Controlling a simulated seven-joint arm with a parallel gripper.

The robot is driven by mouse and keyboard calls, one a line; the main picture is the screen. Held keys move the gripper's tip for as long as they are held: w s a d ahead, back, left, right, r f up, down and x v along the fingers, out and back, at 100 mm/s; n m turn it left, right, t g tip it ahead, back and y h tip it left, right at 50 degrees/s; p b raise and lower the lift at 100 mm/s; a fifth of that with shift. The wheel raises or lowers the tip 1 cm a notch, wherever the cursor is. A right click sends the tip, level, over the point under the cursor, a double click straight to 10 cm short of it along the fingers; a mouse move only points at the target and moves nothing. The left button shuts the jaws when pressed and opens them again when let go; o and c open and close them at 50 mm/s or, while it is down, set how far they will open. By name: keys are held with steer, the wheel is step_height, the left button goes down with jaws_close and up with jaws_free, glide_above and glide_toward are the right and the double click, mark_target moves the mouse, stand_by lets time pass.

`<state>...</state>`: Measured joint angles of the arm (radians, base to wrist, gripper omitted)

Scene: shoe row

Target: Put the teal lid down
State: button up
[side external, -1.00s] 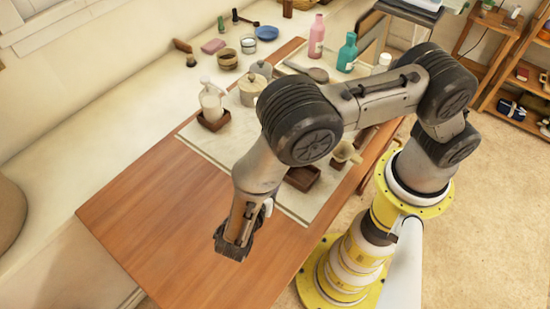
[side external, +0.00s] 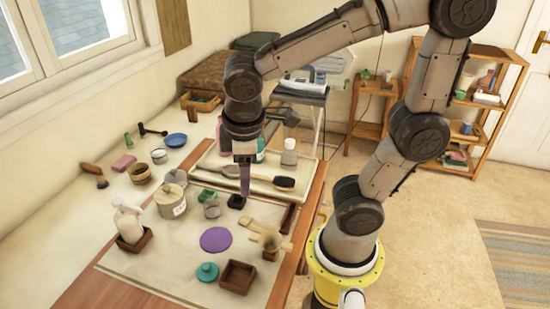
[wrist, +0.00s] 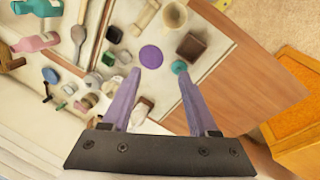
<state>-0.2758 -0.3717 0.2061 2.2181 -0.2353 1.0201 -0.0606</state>
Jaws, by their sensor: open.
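The teal lid (side external: 207,272) lies on the pale mat (side external: 150,268), beside a dark brown open box (side external: 238,277), in the side view. It also shows in the wrist view (wrist: 179,67), next to the tip of one finger in the picture. My gripper (side external: 245,196) points down above the far part of the mat, well apart from the lid. In the wrist view my gripper (wrist: 160,74) has its two purple fingers spread with nothing between them.
A purple disc (side external: 215,240) lies flat behind the lid. A wooden strainer-like holder (side external: 268,240) stands to the right. A soap bottle (side external: 128,222), a lidded canister (side external: 170,201) and a tray with a brush (side external: 284,182) surround the mat. Bare mat lies left of the lid.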

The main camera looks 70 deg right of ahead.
steer(key=s+d+r+m+t+y, duration=0.1)
steer(key=s+r+m+t, duration=0.2)
steer(key=s+m+t, duration=0.1)
steer(key=shift+s+d+r+m+y, duration=0.4)
steer(key=shift+s+m, duration=0.2)
steer(key=shift+s, duration=0.35)
